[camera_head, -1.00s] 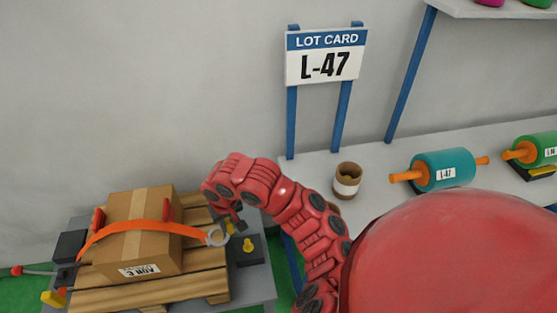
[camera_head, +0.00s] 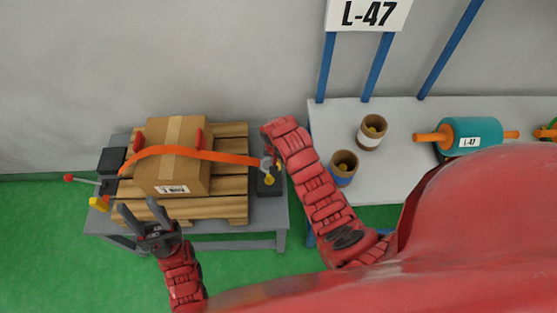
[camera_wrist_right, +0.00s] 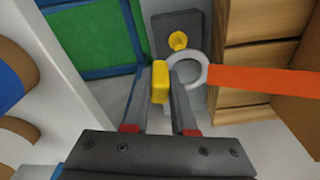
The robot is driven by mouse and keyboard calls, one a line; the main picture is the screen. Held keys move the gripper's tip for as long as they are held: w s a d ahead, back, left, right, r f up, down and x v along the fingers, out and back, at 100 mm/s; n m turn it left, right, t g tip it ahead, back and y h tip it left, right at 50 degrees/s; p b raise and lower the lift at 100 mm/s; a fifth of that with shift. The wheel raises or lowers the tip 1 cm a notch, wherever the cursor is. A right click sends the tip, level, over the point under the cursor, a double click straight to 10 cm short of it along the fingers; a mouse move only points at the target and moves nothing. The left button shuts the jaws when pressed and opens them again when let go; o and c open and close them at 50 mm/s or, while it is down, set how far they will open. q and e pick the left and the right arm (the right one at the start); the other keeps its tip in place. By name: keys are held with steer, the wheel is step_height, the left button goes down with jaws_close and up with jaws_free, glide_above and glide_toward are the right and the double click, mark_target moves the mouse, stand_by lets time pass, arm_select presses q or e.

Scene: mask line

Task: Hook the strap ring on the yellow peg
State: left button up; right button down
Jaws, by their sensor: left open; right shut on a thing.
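The orange strap (camera_head: 215,155) runs across the cardboard box (camera_head: 180,178) to a grey ring (camera_head: 267,163). My right gripper (camera_wrist_right: 158,90) is shut on a yellow tab (camera_wrist_right: 160,82) beside the grey ring (camera_wrist_right: 203,62). The yellow peg (camera_head: 269,180) stands on a dark block at the right end of the pallet. In the right wrist view the peg (camera_wrist_right: 178,41) shows just past the ring's edge; I cannot tell whether they touch. My left gripper (camera_head: 138,207) is open and empty, in front of the pallet's left side.
The box sits on a wooden pallet (camera_head: 235,206) on a grey table (camera_head: 262,223). A ratchet with a red-tipped lever (camera_head: 85,180) is at its left. A second table (camera_head: 400,120) at the right holds two cups and a teal roller (camera_head: 473,136). Green floor is open in front.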

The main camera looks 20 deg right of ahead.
steer(key=shift+f+b, duration=2.85)
steer(key=shift+f, duration=2.35)
steer(key=shift+f, duration=0.5)
steer(key=c, duration=0.6)
jaws_free()
steer(key=shift+c, duration=0.2)
steer(key=shift+a+r, duration=0.1)
steer(key=shift+a, duration=0.05)
